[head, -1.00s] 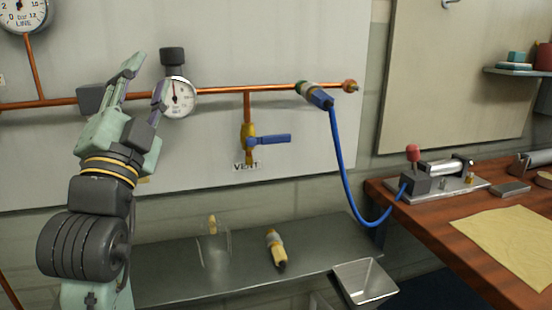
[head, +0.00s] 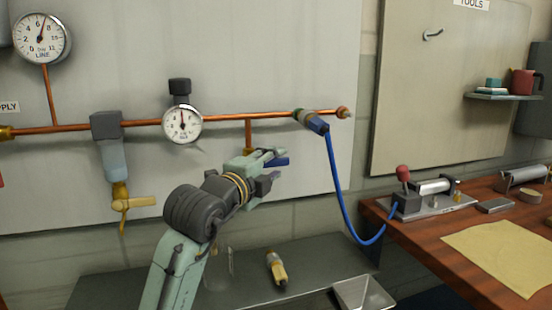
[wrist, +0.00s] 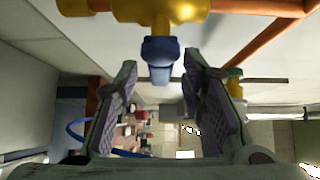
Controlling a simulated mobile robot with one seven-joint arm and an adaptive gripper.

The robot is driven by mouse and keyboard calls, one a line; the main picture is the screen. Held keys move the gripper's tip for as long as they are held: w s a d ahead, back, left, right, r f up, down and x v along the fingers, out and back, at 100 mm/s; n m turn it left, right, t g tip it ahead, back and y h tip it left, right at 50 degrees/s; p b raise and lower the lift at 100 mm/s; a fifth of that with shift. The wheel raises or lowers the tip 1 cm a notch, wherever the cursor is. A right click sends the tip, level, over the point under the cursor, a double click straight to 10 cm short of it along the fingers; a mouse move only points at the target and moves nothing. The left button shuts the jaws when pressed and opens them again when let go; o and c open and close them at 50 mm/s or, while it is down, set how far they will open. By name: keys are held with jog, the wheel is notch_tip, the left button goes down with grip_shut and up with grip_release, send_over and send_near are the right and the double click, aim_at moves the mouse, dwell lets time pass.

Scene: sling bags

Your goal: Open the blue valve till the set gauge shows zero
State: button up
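The blue valve's lever (head: 279,161) is partly hidden behind my gripper at the vent branch in the head view. The wrist view shows the blue lever (wrist: 160,58) nearly end-on below the yellow valve body (wrist: 160,9). My gripper (head: 272,170) is at the lever, with its fingers apart. In the wrist view my gripper (wrist: 160,75) is open, with one finger on each side of the lever and visible gaps between. The set gauge (head: 182,124) is on the copper pipe left of the valve. Its needle points about straight up, and its small figures are hard to read.
The line gauge (head: 42,38) is at upper left. A yellow-handled valve (head: 130,203) hangs below the pipe. A blue hose (head: 338,185) runs from the pipe's coupling (head: 311,121) to a hand pump (head: 425,200) on the wooden bench. A metal shelf (head: 318,258) lies below.

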jog(key=shift+x, duration=0.9)
jog(key=shift+c, duration=0.2)
grip_shut()
